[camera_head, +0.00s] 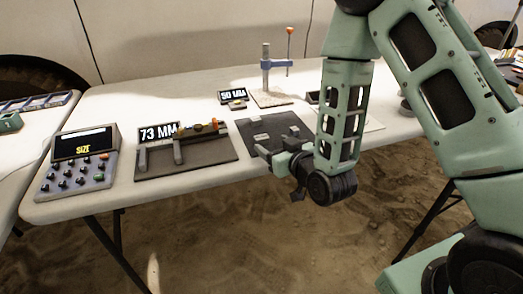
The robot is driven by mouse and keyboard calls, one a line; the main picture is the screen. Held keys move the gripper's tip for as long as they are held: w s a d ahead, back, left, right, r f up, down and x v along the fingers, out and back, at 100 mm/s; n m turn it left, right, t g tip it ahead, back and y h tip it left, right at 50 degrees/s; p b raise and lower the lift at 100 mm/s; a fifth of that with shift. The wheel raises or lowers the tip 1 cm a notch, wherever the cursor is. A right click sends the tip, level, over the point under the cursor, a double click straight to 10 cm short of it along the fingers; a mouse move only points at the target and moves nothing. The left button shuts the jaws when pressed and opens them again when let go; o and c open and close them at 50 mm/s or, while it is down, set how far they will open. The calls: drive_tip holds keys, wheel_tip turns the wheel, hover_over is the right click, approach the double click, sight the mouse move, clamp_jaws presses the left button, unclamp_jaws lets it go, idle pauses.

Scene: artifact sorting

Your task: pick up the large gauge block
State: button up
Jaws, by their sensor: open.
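Small grey blocks (289,140) lie on a dark square mat (256,131) near the front edge of the white table. They are small in the picture, and I cannot tell for sure which one is the large gauge block. My gripper (268,157) is at the front edge of this mat, close to the blocks and partly covering the mat's near right corner. Its jaws are open, and I see nothing held between them. My forearm hides the area right of the mat.
Left of the mat is a dark board (205,162) with a caliper-like tool and a "73 MM" display (158,134). A keypad box (75,165) reading "SIZE" stands farther left. Behind are a blue measuring stand (266,64) and a small display (233,96).

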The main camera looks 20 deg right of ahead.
sight(262, 138)
drive_tip(key=shift+w+a+f+b, duration=0.1)
drive_tip(key=shift+w+a+b, duration=0.05)
drive_tip(key=shift+w+b, duration=0.6)
drive_tip(key=x, duration=0.5)
drive_tip(key=shift+a, duration=0.2)
drive_tip(key=c, duration=1)
drive_tip(key=shift+c, duration=0.2)
